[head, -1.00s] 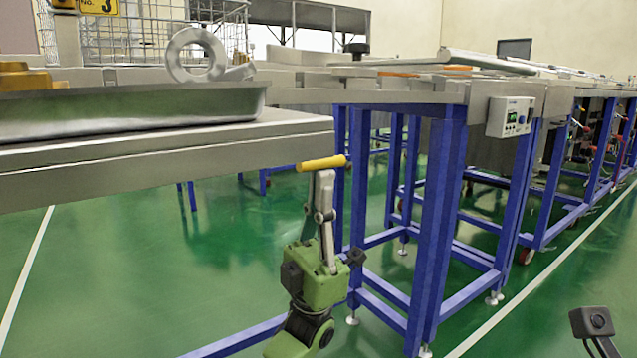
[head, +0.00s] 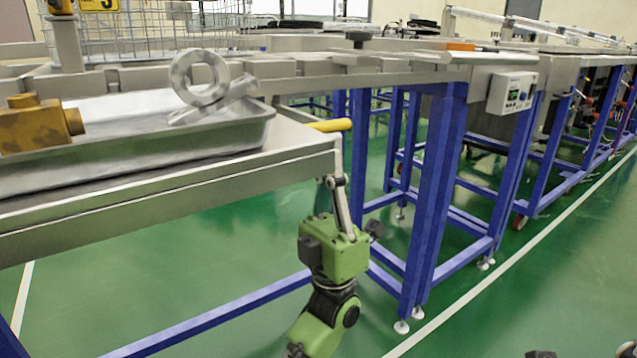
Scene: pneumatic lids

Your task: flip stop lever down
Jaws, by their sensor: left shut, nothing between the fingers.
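My green left gripper (head: 338,148) points up from the lower middle of the head view, beside the right end of the near steel table (head: 190,195). Its slim grey fingers are shut. I cannot make out a stop lever for certain elsewhere. My right gripper is not in view.
A steel tray (head: 165,155) on the near table carries a grey ring with a stem (head: 205,85) and a yellow-brown block (head: 38,125). A blue-legged bench line with a control box (head: 511,93) runs off right. The green floor (head: 480,320) is open at right.

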